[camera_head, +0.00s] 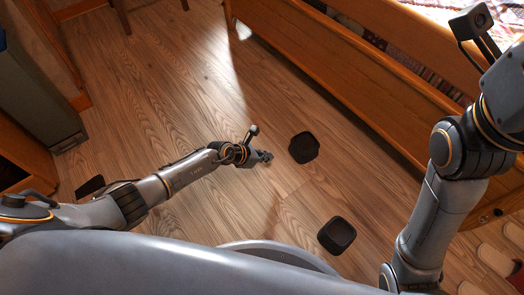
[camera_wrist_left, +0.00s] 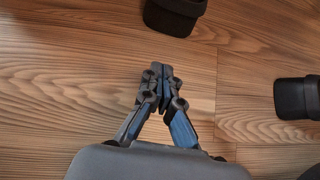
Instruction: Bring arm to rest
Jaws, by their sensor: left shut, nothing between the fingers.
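My left arm (camera_head: 165,180) reaches in from the left, low over the wooden floor. Its gripper (camera_head: 268,157) is shut and empty. In the left wrist view the fingertips (camera_wrist_left: 160,75) meet above bare floor boards, with nothing between them. My right arm (camera_head: 440,200) is bent upward at the right side of the head view. Its gripper is not in view.
A wooden bed frame (camera_head: 330,75) with a patterned cover runs along the upper right, close to my right arm. A grey-green cabinet (camera_head: 40,95) stands at the left. Slippers (camera_head: 495,260) lie at the lower right. The wooden floor (camera_head: 160,85) between cabinet and bed is clear.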

